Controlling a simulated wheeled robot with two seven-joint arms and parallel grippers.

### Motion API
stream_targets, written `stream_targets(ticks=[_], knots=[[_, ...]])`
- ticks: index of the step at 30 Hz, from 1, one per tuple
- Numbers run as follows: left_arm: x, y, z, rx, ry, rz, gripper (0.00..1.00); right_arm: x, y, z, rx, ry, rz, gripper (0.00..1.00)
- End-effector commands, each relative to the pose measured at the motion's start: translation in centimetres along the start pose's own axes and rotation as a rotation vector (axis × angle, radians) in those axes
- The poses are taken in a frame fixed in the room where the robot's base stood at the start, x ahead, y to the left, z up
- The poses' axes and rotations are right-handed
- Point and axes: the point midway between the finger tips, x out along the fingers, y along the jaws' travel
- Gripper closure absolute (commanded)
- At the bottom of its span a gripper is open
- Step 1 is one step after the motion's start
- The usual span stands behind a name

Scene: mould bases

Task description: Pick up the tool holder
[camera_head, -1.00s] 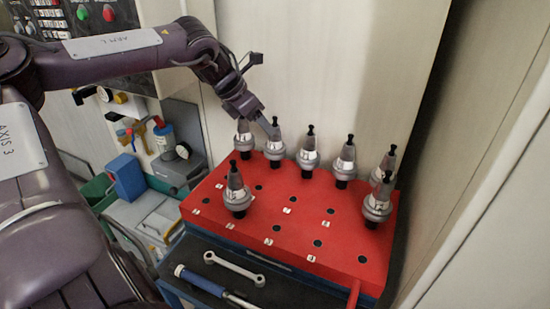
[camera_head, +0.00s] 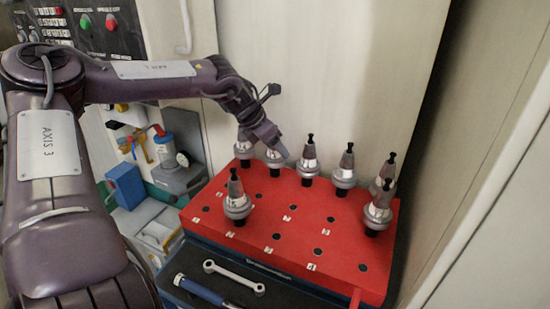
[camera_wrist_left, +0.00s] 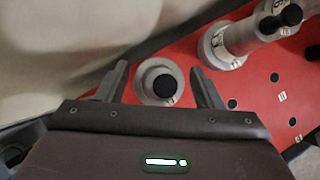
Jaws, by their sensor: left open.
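Several silver tool holders with black studs on top stand upright in a red rack (camera_head: 300,235). My left gripper (camera_head: 278,150) is over the back row at its left end, pointing down and right. In the left wrist view, my open fingers (camera_wrist_left: 160,88) stand one on each side of a tool holder (camera_wrist_left: 148,72), which shows from above. No contact is visible. In the head view, this looks like the second tool holder from the left (camera_head: 274,160), partly hidden by the gripper. Another tool holder (camera_head: 243,147) stands beside it at the left. My right gripper is not in view.
More tool holders stand to the right (camera_head: 309,160) and one stands nearer the front (camera_head: 236,200). A pale wall (camera_head: 320,60) rises close behind the rack. A wrench (camera_head: 233,277) lies on a dark shelf in front. Empty holes fill the rack's middle.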

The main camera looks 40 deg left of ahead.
Motion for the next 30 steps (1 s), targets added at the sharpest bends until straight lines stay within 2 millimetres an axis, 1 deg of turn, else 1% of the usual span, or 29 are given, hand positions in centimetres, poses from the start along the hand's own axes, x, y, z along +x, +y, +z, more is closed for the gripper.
stream_targets(ticks=[6,7,18,21,27,28,30], knots=[[0.06,0.0,0.05,0.001,-0.001,0.0,0.39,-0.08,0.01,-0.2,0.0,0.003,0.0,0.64],[0.06,-0.01,0.04,0.001,-0.001,0.0,0.4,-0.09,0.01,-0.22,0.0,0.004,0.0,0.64],[0.05,0.0,0.02,0.001,0.0,0.001,0.89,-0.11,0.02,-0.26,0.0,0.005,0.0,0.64],[0.05,0.0,0.02,0.001,0.0,0.001,1.0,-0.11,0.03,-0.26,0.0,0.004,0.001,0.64],[0.05,0.0,0.01,0.0,0.0,0.0,1.0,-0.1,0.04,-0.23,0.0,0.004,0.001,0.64],[-0.19,0.02,0.44,0.004,-0.009,0.002,1.0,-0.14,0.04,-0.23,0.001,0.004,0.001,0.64],[-0.18,0.03,0.43,0.003,-0.009,0.002,1.0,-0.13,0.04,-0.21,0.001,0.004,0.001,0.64]])
